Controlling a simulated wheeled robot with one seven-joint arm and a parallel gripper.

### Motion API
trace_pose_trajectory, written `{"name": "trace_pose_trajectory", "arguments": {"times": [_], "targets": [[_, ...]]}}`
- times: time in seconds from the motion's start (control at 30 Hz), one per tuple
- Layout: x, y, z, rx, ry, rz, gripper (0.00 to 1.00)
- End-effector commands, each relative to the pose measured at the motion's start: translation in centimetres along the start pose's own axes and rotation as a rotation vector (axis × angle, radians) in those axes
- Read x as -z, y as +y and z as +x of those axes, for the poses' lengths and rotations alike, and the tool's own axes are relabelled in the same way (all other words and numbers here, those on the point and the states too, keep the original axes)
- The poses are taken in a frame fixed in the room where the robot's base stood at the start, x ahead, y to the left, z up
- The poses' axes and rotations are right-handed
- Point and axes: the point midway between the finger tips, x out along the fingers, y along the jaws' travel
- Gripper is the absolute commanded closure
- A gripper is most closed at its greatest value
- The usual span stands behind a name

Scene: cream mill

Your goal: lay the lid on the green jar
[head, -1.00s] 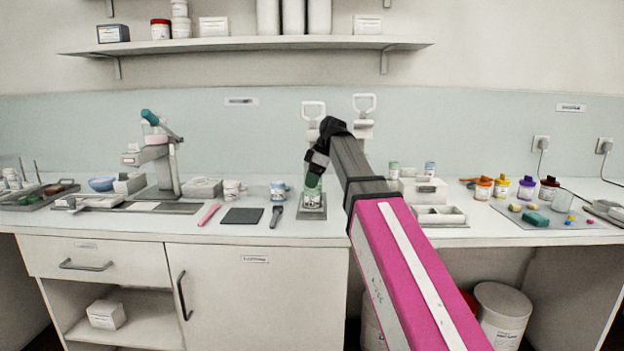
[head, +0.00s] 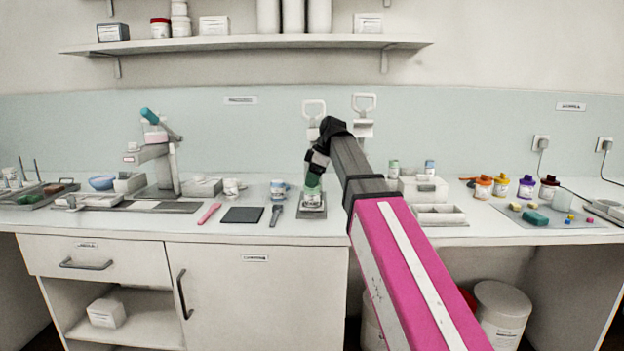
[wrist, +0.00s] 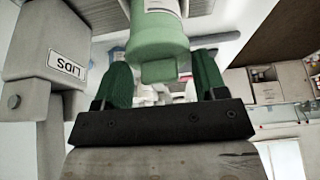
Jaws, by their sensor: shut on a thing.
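My gripper (wrist: 163,62) has green fingers and is shut on the green lid (wrist: 158,38), whose small tab shows between them in the wrist view. In the head view my gripper (head: 313,179) points down right over the jar (head: 312,200), which stands upright on a small grey plate (head: 311,214). The lid is lined up over the jar's top, but I cannot tell whether it rests flat on it.
A dark mat (head: 242,215) and a dark-handled tool (head: 276,215) lie left of the jar. A small cup (head: 278,190) stands behind the tool. A white box (head: 424,189) and a tray (head: 440,215) stand to the right.

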Motion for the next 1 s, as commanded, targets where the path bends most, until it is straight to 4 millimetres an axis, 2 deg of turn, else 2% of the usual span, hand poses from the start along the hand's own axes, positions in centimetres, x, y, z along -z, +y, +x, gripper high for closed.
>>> {"name": "trace_pose_trajectory", "arguments": {"times": [0.23,0.27,0.3,0.33,0.53,0.57,1.0], "targets": [[-0.01,0.01,0.01,0.000,0.000,0.000,0.56],[0.00,0.01,0.01,0.000,0.000,0.000,0.25],[0.00,0.01,0.01,0.000,0.000,0.000,0.12],[0.00,0.01,0.01,0.000,0.000,0.000,0.05],[0.00,0.00,0.01,0.000,0.000,0.000,0.05],[0.00,0.00,0.01,0.000,0.000,0.000,0.00],[0.21,0.04,-0.50,-0.001,0.000,0.000,0.00]]}}
